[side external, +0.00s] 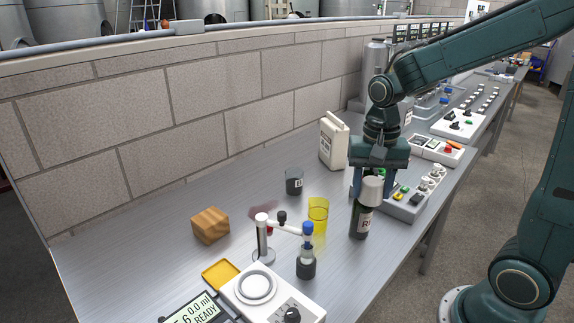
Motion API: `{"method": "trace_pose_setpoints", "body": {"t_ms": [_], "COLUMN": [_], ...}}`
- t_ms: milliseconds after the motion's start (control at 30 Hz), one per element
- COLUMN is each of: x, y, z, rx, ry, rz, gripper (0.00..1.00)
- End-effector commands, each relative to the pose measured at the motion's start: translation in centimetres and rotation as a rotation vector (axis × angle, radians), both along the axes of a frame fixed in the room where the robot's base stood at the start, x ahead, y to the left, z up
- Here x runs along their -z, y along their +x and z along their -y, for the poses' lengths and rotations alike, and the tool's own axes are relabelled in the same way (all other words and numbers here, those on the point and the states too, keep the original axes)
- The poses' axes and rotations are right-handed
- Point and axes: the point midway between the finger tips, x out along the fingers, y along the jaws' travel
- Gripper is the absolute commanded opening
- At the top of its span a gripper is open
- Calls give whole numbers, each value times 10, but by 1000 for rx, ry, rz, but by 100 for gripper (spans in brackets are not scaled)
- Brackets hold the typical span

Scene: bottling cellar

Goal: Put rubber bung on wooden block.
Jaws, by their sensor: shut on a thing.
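The wooden block (210,225) is a light brown cube on the left part of the metal bench, its top bare. My gripper (370,187) points down over the right part of the bench, just behind the grey cap of a dark labelled bottle (361,219). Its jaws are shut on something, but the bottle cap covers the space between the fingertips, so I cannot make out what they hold. I cannot clearly pick out the rubber bung. A small dark red patch (270,230) shows behind the white stand, too hidden to identify.
Between block and gripper stand a white stand (263,240), a blue-capped bottle (306,265), a yellow cup (318,212) and a dark cup (294,183). A white jug (333,143) is by the wall. A scale (190,310) and yellow tray (220,274) are in front.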

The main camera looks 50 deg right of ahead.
Motion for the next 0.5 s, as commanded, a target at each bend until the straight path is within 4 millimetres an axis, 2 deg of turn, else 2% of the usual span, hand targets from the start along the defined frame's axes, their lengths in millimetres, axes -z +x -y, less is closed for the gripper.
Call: {"method": "trace_pose_setpoints", "body": {"t_ms": [267,500], "x": [-5,-13], "y": [25,72], "z": [-2,-7], "rx": [-6,-17], "ry": [2,5], "rz": [1,0], "gripper": [22,22]}}
